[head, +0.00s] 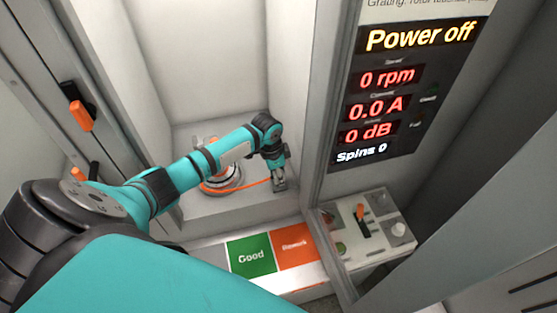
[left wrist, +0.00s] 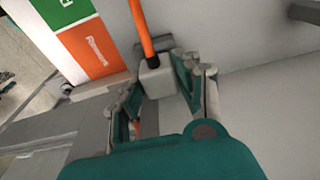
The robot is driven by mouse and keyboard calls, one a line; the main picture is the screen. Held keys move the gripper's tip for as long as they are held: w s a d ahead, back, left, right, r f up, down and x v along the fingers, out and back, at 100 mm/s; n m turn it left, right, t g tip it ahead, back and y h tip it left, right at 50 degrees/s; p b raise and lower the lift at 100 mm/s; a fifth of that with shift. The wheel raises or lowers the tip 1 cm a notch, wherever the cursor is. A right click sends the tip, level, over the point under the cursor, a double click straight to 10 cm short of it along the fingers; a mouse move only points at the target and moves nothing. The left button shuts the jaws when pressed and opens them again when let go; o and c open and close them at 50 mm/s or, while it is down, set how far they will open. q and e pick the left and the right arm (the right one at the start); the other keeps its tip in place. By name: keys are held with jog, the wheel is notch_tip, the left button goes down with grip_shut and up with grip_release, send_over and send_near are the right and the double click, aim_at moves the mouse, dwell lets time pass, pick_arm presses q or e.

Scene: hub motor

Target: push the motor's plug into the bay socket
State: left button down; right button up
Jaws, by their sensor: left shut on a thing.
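The hub motor (head: 222,181) sits inside the bay, partly hidden behind my left arm. Its orange cable (head: 252,184) runs right to my left gripper (head: 279,182), low at the bay's right side. In the left wrist view, my left gripper (left wrist: 157,78) is shut on the white plug (left wrist: 156,83), with the orange cable (left wrist: 141,30) leading away from it. A darker grey block (left wrist: 170,47) shows just beyond the plug; I cannot tell if it is the socket or whether they touch. My right gripper is in neither view.
Green "Good" (head: 251,256) and orange (head: 294,246) panels lie along the bay's front. A display (head: 392,95) on the right post reads "Power off". A control box (head: 365,228) with a switch stands below it. The bay's right wall is close to my gripper.

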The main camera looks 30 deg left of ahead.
pick_arm(q)
jog(key=shift+f, duration=0.1)
dwell(0.8)
jog(key=shift+c, duration=1.5)
grip_release()
jog(key=shift+r, duration=4.25)
jog(key=shift+f, duration=0.1)
